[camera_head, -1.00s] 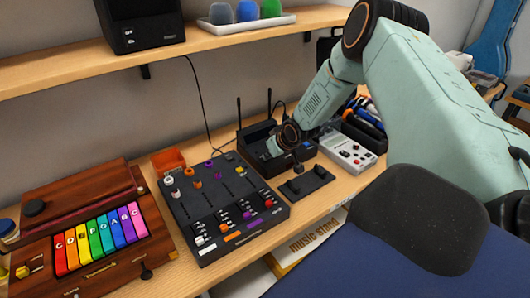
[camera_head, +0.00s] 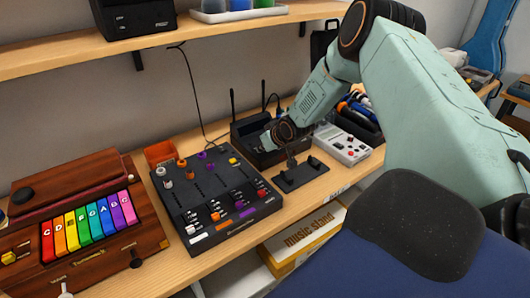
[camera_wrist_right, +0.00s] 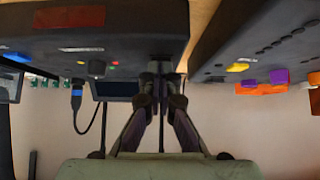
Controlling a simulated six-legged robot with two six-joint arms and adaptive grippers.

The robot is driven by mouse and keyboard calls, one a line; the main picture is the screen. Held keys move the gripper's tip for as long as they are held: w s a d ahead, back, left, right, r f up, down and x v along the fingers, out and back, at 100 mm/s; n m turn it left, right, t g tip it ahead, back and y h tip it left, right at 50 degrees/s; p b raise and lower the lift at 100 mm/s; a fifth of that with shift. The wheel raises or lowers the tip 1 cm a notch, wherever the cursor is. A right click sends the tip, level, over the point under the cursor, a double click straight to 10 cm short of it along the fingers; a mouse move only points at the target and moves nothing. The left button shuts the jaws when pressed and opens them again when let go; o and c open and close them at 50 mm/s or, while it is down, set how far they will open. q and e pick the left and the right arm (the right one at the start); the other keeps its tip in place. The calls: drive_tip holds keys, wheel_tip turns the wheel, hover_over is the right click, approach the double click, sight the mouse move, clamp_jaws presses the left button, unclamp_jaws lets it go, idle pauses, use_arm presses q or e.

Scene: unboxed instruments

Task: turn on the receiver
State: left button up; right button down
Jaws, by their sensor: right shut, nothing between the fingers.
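The receiver (camera_head: 242,130) is a black box with two upright antennas, against the wall behind the mixer. In the right wrist view, the receiver (camera_wrist_right: 120,30) fills the upper left, with a small dark screen, a round knob and small green and red spots on its face. My right gripper (camera_head: 268,142) is in front of the receiver in the head view, its fingertips dark and hard to make out. In the wrist view the right gripper (camera_wrist_right: 160,72) is shut and empty, its tips near the receiver's right edge; contact cannot be told. My left gripper is not in view.
A black mixer (camera_head: 215,200) with coloured knobs lies left of the receiver. A black pedal (camera_head: 302,176) sits in front, and a white device (camera_head: 342,143) to the right. A toy keyboard (camera_head: 75,250) stands far left. A shelf (camera_head: 165,45) runs above.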

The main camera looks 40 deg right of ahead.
drive_tip(key=shift+r, duration=0.1)
drive_tip(key=shift+w+d+r+p, duration=0.15)
drive_tip(key=shift+r+p, duration=0.15)
drive_tip(key=shift+p, duration=0.25)
drive_tip(key=shift+a+r+p, duration=0.2)
drive_tip(key=shift+r+p, duration=0.1)
drive_tip(key=shift+r, duration=0.15)
drive_tip(key=shift+d, duration=0.1)
